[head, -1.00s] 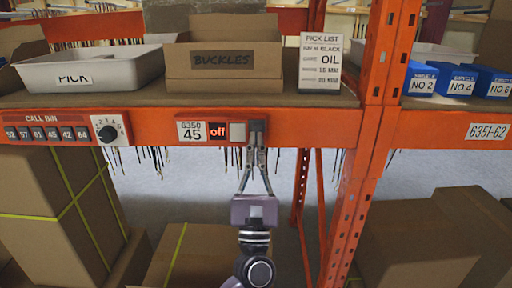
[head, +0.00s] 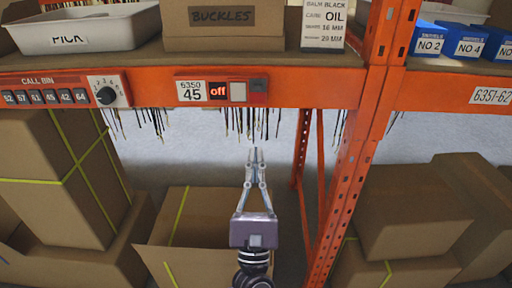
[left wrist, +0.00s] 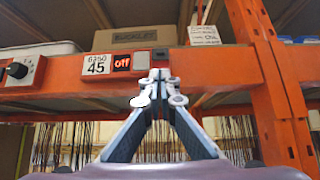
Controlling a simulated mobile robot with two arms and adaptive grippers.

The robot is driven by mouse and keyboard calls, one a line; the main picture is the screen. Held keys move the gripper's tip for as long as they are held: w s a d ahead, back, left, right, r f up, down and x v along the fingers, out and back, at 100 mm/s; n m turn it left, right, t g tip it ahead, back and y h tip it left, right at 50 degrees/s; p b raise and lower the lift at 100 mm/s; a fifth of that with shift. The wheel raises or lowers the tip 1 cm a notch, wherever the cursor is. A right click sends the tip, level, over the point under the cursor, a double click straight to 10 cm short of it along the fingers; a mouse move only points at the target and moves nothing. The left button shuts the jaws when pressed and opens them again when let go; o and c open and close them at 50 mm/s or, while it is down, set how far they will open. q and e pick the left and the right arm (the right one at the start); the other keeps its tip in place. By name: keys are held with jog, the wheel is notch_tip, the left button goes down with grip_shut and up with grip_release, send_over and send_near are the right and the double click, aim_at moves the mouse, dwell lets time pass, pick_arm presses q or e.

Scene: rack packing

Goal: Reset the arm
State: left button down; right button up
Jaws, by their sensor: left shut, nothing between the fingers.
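My left gripper (head: 255,152) is shut and empty in the head view. It stands in the open space below the orange shelf beam (head: 330,92), apart from it. In the left wrist view its closed fingertips (left wrist: 159,75) appear in front of the beam, just below the control panel. That panel (head: 222,91) carries a "6350 45" label, a lit red "off" display, a pale square button and a dark grey square at its right end. My right gripper is in neither view.
An orange rack post (head: 378,95) rises at right. Cardboard boxes (head: 60,180) fill the floor below. A dial (head: 106,92) sits on the left of the beam.

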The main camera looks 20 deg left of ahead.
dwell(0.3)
